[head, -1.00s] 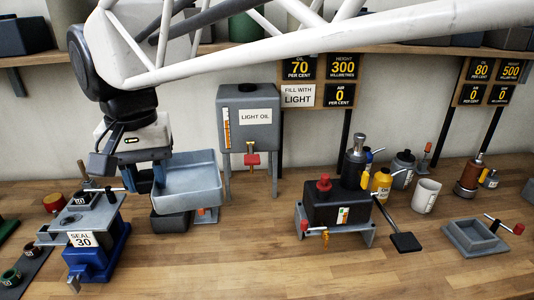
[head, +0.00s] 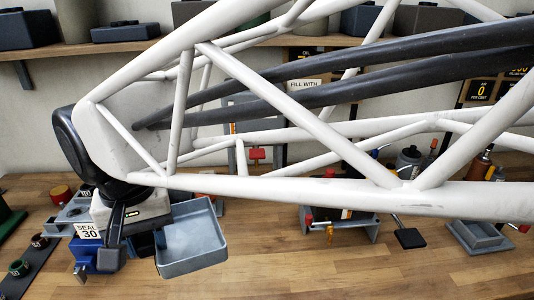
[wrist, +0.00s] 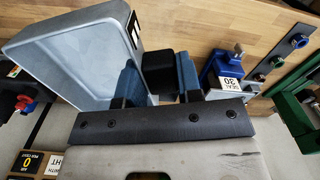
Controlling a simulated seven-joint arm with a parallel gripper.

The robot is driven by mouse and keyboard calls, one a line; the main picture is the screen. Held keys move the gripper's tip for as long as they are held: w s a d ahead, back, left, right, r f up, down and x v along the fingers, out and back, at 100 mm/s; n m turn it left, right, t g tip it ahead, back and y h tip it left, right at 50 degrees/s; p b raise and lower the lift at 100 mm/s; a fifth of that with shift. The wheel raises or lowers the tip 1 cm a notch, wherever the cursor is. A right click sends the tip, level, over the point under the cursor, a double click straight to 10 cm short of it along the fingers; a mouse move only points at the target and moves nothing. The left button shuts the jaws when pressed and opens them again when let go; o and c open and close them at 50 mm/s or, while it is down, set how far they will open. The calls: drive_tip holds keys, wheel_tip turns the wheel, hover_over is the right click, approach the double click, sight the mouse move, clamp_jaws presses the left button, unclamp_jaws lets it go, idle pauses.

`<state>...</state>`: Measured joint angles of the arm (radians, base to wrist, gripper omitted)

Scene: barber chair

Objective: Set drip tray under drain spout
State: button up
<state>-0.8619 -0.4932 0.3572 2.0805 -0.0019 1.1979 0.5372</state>
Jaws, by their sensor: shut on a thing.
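A light grey, open rectangular tray (head: 192,237) is held out to the right of my gripper (head: 148,243), above the front-left table. In the wrist view the tray (wrist: 65,60) is left of my gripper (wrist: 158,72), and a black block sits between its blue fingers. The gripper is shut on the tray, apparently by this block. The tray looks empty. A small brass spout (head: 330,232) hangs at the front of a grey stand right of centre. A red valve (head: 257,153) shows under the light oil tank, which my arm mostly hides.
A blue fixture labelled SEAL 30 (head: 88,231) is beside my gripper. A smaller grey square tray (head: 480,238) lies at the right, and a black pedal-like plate (head: 410,238) lies left of it. Bare table stretches across the front centre. My arm hides much of the back.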

drive_tip(key=shift+n, duration=0.3)
drive_tip(key=w+d+f, duration=0.2)
drive_tip(key=d+f, duration=0.4)
drive_tip(key=f, duration=0.2)
drive_tip(key=w+d+f, duration=0.3)
drive_tip(key=d+f, duration=0.3)
drive_tip(key=f, duration=0.2)
drive_tip(key=w+d+f, duration=0.3)
drive_tip(key=d+f, duration=0.2)
drive_tip(key=f, duration=0.3)
drive_tip(key=shift+w+d, duration=0.1)
drive_tip(key=shift+d, duration=0.3)
drive_tip(key=shift+d+f, duration=0.6)
drive_tip(key=shift+d, duration=0.05)
drive_tip(key=shift+w, duration=0.15)
hover_over(262, 241)
drive_tip(key=shift+w, duration=0.1)
drive_tip(key=shift+f, duration=1.75)
drive_tip(key=shift+f, duration=0.1)
